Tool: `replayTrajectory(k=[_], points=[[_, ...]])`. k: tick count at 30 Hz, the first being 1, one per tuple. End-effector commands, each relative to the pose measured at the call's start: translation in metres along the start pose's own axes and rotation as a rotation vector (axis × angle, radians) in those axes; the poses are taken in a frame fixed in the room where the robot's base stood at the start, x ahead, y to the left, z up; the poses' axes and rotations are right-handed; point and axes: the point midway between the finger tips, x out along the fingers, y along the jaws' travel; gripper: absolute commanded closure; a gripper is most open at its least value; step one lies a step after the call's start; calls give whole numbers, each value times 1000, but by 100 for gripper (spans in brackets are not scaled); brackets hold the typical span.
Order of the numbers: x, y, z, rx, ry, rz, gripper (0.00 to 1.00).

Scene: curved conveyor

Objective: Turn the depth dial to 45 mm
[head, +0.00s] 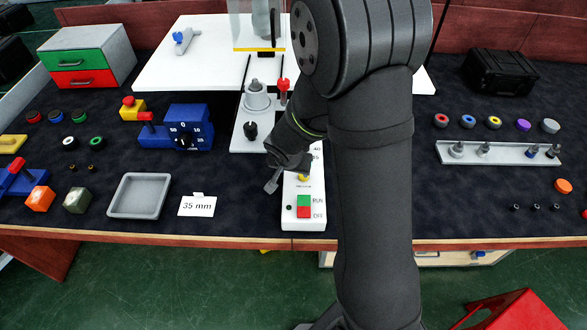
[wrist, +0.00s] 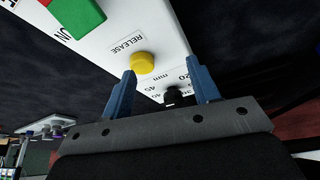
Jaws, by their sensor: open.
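A white control box (head: 303,222) stands at the table's front edge, with a green RUN and red OFF switch. Its scale is partly hidden by my gripper in the head view; in the wrist view, marks such as 20 and 45 and "mm" show around a black dial (wrist: 173,97). The dial's pointer cannot be made out. A yellow RELEASE button (wrist: 143,62) lies between the dial and the switch. My gripper (wrist: 164,74) is open, its blue fingers on either side of the dial area. Whether the fingers touch the box cannot be told. It also shows in the head view (head: 286,177).
A card (head: 197,206) reading "35 mm" stands left of the box, beside a grey tray (head: 139,196). A base (head: 243,140) with a grey post and red knob stands behind the box. A blue dial unit (head: 183,128) is farther left.

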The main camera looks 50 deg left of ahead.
Motion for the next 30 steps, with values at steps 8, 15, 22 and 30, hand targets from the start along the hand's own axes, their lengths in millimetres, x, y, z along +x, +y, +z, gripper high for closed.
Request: replayTrajectory(k=[8, 15, 22, 30], points=[[0, 0, -1, 0, 0, 0, 45], [-5, 9, -15, -60, -13, 11, 45], [-15, 26, -39, -194, -56, 13, 45], [-34, 45, -71, -406, -117, -52, 45]])
